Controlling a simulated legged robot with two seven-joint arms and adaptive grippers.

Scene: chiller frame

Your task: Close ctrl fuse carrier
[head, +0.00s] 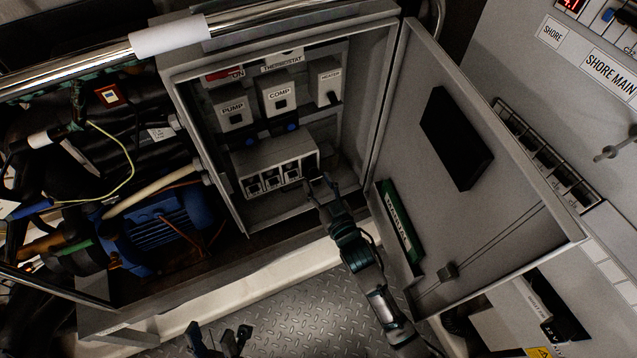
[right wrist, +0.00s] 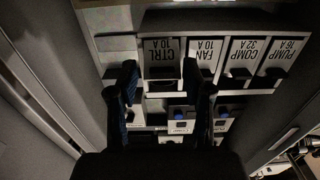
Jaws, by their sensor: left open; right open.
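The fuse block (head: 275,160) sits low in the open cabinet, with a row of fuse carriers along its front. The right wrist view shows the carriers upside down. The ctrl fuse carrier (right wrist: 162,52), labelled CTRL 10 A, is at the left end of that row; how far it stands out is hard to tell. My right gripper (head: 316,183) is at the right end of the block in the head view. In the wrist view its open fingers (right wrist: 160,85) lie either side of the ctrl carrier's lower part, with no clear contact. My left gripper (head: 218,338) is open and empty near the bottom edge.
The fan (right wrist: 206,50), comp (right wrist: 243,55) and pump (right wrist: 285,55) carriers are beside it. Pump, comp and heater units (head: 278,92) sit above the block. The cabinet door (head: 440,210) stands open on the right. A blue motor (head: 155,235) is to the left.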

